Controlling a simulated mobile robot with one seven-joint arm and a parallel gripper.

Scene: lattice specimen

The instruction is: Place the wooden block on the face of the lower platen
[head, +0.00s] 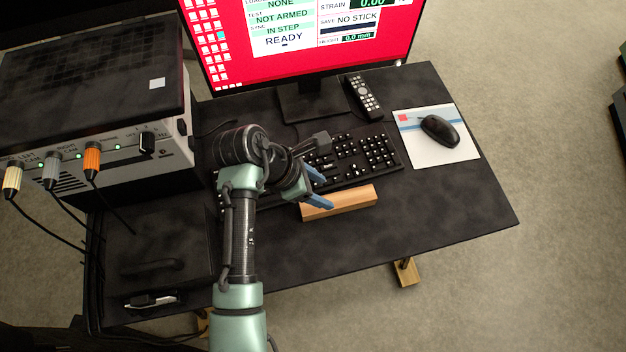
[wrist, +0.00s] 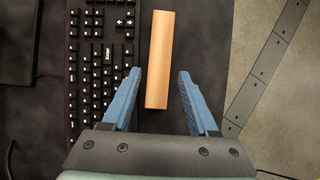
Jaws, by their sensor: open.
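One long, light wooden block (head: 350,202) lies on the dark desk along the front edge of the keyboard. In the wrist view the wooden block (wrist: 161,50) runs away from my gripper, with its near end between the blue fingers. My gripper (head: 324,193) is open at the block's left end in the head view. Whether the fingertips are down at block height is hard to tell. The lower platen is in neither view.
The keyboard (head: 365,152) lies close behind the block. A remote (head: 364,97), a mouse (head: 439,130) on a pad (head: 430,154), and a monitor (head: 300,45) stand further back. A cabled instrument box (head: 100,110) is at the left. The desk's right front (head: 450,215) is clear.

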